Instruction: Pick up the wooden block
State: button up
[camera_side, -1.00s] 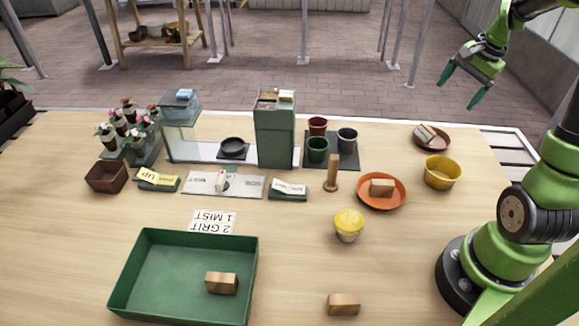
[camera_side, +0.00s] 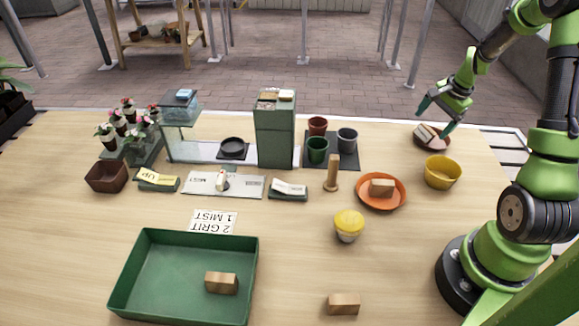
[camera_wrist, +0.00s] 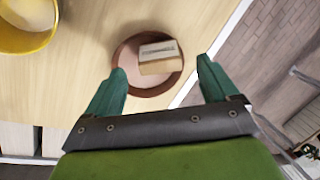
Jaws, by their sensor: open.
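Several wooden blocks are in view. One block (camera_side: 424,132) lies in a brown saucer (camera_side: 444,143) at the table's far right; in the wrist view this block (camera_wrist: 160,57) sits inside the saucer (camera_wrist: 128,62), with a pale grey patch on its top. My gripper (camera_side: 435,117) is open and empty, just above that saucer, its fingers pointing down. In the wrist view my gripper (camera_wrist: 160,85) has its two green fingers apart, with the block between and ahead of them. Another block (camera_side: 382,187) sits in an orange dish, one (camera_side: 221,282) in a green tray, and one (camera_side: 343,304) on the bare table.
The yellow pot (camera_side: 442,172) stands close to the saucer. The orange dish (camera_side: 381,205), a wooden peg (camera_side: 332,174) and a yellow-topped cup (camera_side: 348,225) are nearby. The green tray (camera_side: 250,275) fills the front left. The table's far edge runs just behind the saucer.

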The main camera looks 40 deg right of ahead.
aim_at(428, 128)
jog(key=x, duration=0.3)
jog(key=shift+w+f, duration=0.1)
jog(key=shift+f, duration=0.3)
jog(key=c, duration=1.1)
notch_tip(428, 128, up, 9)
jog(key=shift+r, duration=0.1)
jog(key=shift+c, duration=0.2)
jog(key=shift+w+r, duration=0.1)
jog(key=shift+r, duration=0.2)
jog(key=shift+a+r+g, duration=0.1)
jog(key=shift+g, duration=0.3)
jog(key=n, duration=0.3)
jog(key=shift+s+d+f+n+g+h, duration=0.2)
jog(key=shift+s+d+n+g+h, duration=0.1)
jog(key=shift+s+d, duration=0.05)
jog(key=f+n, duration=0.2)
jog(key=f, duration=0.1)
jog(key=f+n, duration=0.2)
jog(key=f, duration=0.1)
jog(key=s+d+f+n, duration=0.1)
jog(key=f+n, duration=0.1)
jog(key=f, duration=0.2)
jog(key=shift+d+f+h, duration=0.1)
jog(key=shift+h, duration=0.3)
